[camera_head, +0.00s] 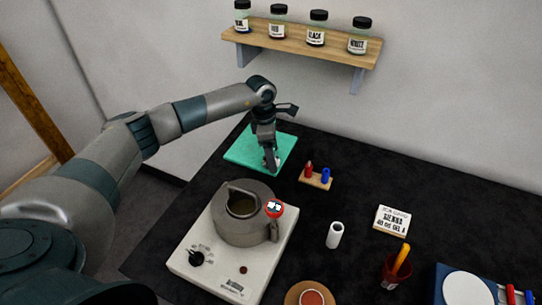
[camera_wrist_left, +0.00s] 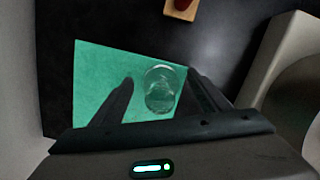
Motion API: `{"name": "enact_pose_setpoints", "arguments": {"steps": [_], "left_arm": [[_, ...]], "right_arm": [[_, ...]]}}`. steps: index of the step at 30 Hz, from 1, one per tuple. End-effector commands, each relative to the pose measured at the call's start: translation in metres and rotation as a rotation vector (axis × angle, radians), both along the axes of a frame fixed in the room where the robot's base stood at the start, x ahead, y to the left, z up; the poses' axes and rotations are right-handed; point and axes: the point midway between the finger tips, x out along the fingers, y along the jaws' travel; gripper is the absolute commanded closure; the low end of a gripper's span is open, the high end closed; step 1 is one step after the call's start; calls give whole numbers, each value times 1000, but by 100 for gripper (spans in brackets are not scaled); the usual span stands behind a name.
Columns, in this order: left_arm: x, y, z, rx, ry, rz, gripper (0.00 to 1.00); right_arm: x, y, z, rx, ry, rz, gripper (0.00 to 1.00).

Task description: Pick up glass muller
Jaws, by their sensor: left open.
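The glass muller (camera_wrist_left: 160,88) is clear and stands on the green mat (camera_wrist_left: 92,72) in the left wrist view. It shows between the two fingers of my left gripper (camera_wrist_left: 160,92), nearer the right finger. In the head view the left gripper (camera_head: 271,165) points down at the right part of the green mat (camera_head: 243,146). Its fingers mostly hide the muller there. My left gripper is open; I cannot tell whether a finger touches the glass. My right gripper is not in view.
A hot plate (camera_head: 190,262) with a metal pot (camera_head: 240,232) stands in front of the mat. A small wooden holder (camera_head: 316,181) with red and blue pieces is to the right. A shelf of jars (camera_head: 300,40) hangs behind. Black table (camera_head: 350,190) shows between items.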

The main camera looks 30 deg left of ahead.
Motion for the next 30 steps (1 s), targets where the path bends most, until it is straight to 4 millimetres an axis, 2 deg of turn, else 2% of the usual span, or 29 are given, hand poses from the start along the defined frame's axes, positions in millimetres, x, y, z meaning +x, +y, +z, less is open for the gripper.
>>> {"name": "enact_pose_setpoints", "arguments": {"steps": [7,8,14,15,23,30], "left_arm": [[0,0,1,-1,0,0,31],[0,0,1,-1,0,0,33],[0,0,1,-1,0,0,81],[1,0,1,-1,-2,0,83],[1,0,2,-1,-2,0,83],[2,0,19,-2,-5,-1,83]], "right_arm": [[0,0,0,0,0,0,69],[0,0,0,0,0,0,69],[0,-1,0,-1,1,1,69],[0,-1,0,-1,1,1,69],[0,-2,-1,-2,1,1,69],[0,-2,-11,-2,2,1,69]]}}
